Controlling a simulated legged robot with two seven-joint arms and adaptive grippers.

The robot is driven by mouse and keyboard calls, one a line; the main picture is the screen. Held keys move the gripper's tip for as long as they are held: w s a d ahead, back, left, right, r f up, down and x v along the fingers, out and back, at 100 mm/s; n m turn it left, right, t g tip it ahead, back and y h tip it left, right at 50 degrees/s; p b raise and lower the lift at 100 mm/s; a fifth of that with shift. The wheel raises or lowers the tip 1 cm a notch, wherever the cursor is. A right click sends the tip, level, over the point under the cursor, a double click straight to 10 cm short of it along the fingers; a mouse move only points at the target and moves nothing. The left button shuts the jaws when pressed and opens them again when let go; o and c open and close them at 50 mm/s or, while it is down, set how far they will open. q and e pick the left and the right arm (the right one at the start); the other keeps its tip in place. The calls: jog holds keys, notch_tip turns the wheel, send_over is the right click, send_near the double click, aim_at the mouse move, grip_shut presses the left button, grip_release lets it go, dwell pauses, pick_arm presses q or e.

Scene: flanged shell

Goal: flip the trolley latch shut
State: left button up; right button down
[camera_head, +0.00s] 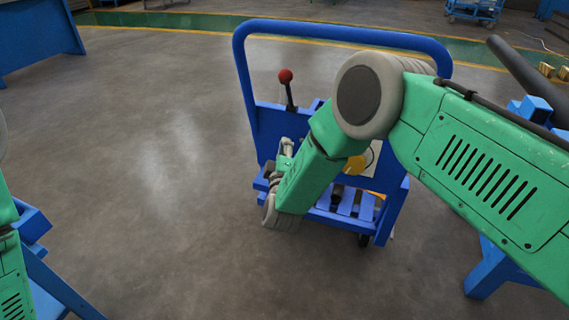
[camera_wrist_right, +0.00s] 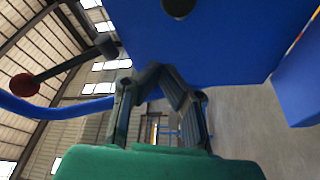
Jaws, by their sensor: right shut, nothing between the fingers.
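The blue trolley (camera_head: 340,36) stands in the middle of the head view, partly hidden behind my right arm. Its latch lever, a dark stem with a red ball (camera_head: 286,76), stands nearly upright, tilted slightly left, on the trolley's left side. The red ball (camera_wrist_right: 25,85) also shows at the left of the right wrist view. My right gripper (camera_head: 286,147) is mostly hidden by my arm in the head view, below the lever. In the wrist view its fingers (camera_wrist_right: 165,75) are together and empty, in front of a blue trolley panel (camera_wrist_right: 220,40), apart from the lever.
A yellow round part (camera_head: 355,165) on a pale plate shows on the trolley beside my forearm. A blue bench (camera_head: 40,35) stands at the back left, and another blue cart (camera_head: 475,10) at the back right. The grey floor left of the trolley is clear.

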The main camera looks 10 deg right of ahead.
jog(key=shift+b+x, duration=0.3)
jog(key=shift+x, duration=0.75)
jog(key=shift+s+d+f+b, duration=0.15)
jog(key=shift+s+d+f, duration=0.1)
jog(key=shift+d, duration=0.3)
jog(key=shift+s+d+f+b, duration=0.15)
jog(key=shift+s+d+f, duration=0.15)
jog(key=shift+d, duration=0.25)
jog(key=shift+s+d+f, duration=0.2)
jog(key=shift+s+d, duration=0.2)
jog(key=shift+d, duration=0.15)
jog(key=s+d+p, duration=0.2)
jog(key=d, duration=0.1)
